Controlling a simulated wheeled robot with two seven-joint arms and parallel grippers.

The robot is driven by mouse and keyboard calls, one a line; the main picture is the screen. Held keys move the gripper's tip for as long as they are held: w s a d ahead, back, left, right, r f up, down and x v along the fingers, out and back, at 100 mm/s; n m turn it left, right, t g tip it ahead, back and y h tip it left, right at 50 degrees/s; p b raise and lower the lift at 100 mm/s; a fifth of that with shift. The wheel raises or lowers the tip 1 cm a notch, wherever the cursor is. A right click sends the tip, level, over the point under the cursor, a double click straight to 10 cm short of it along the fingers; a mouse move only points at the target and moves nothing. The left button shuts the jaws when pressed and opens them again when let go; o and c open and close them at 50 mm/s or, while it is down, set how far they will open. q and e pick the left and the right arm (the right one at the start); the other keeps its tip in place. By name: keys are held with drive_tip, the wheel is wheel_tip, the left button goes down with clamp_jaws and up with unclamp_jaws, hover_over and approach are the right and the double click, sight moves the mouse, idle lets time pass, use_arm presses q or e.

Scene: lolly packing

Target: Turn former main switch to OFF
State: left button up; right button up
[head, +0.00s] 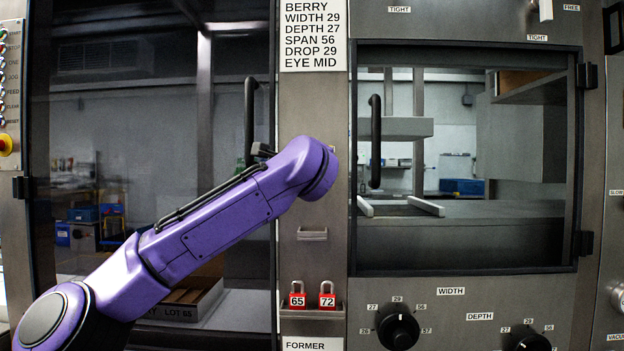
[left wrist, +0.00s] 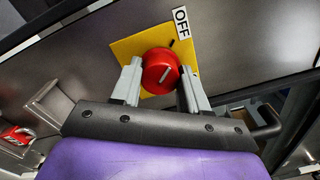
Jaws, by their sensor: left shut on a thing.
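The former main switch is a red round knob (left wrist: 160,76) on a yellow plate (left wrist: 125,48), seen in the left wrist view. A white line on the knob slants up and right, roughly toward the black mark and the OFF label (left wrist: 181,22). My left gripper (left wrist: 161,70) has one grey finger on each side of the knob and is shut on it. In the head view my purple left arm reaches up to the steel post, and its wrist hides the switch and the fingers. My right gripper is not in view.
Red padlocks 65 (head: 297,300) and 72 (head: 327,300) hang on the post below my wrist. Black door handles (head: 249,120) (head: 375,140) stand on either side of it. The WIDTH (head: 398,331) and DEPTH (head: 532,343) dials sit lower right.

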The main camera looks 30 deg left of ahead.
use_arm(q)
drive_tip(key=shift+r+n, duration=0.1)
drive_tip(key=shift+n, duration=0.3)
drive_tip(key=o, duration=0.9)
drive_tip(key=shift+c, duration=0.2)
drive_tip(key=shift+o, duration=1)
drive_tip(key=shift+w+b, duration=0.15)
drive_tip(key=shift+b, duration=0.15)
drive_tip(key=b+v, duration=0.3)
drive_tip(key=v, duration=0.7)
drive_tip(key=shift+s+d, duration=0.2)
